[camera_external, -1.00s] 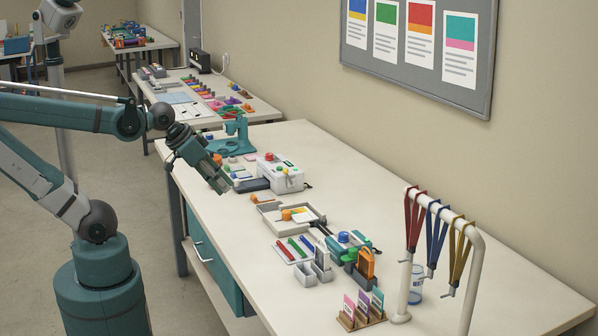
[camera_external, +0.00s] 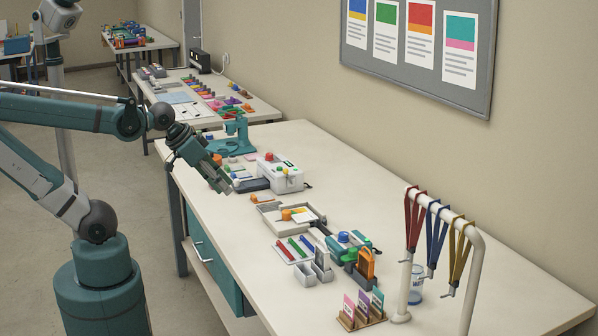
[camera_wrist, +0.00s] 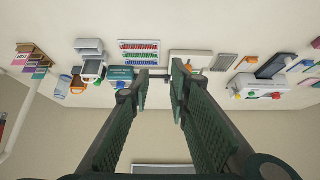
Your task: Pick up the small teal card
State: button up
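A small teal card (camera_external: 377,300) stands upright in a wooden holder (camera_external: 362,321) near the front of the long table, beside a pink card (camera_external: 349,305) and a purple card (camera_external: 363,303). My gripper (camera_external: 222,184) hangs above the far part of the table, well away from the cards. In the wrist view its two fingers (camera_wrist: 158,82) are spread apart with nothing between them.
A white rack with hanging lanyards (camera_external: 478,262) stands right of the holder, with a clear cup (camera_external: 416,285) by it.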

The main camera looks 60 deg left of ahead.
jog(key=shift+w+r, duration=0.1)
jog(key=w+d+r+m+g+h+p, duration=0.1)
jog(key=w+d+r+m+h+p, duration=0.2)
jog(key=w+d, duration=0.65)
jog(key=m+g+h+p, duration=0.1)
jog(key=m+g+p, duration=0.6)
jog(key=m, duration=0.8)
send_over(377, 297)
jog(key=a+p, duration=0.1)
jog(key=a, duration=0.1)
notch_tip(377, 297, down, 14)
jog(key=f, duration=0.1)
jog(key=shift+s+a+r+t, duration=0.1)
jog(key=shift+a+r+t, duration=0.1)
jog(key=shift+t, duration=0.2)
jog(key=shift+x, duration=1.3)
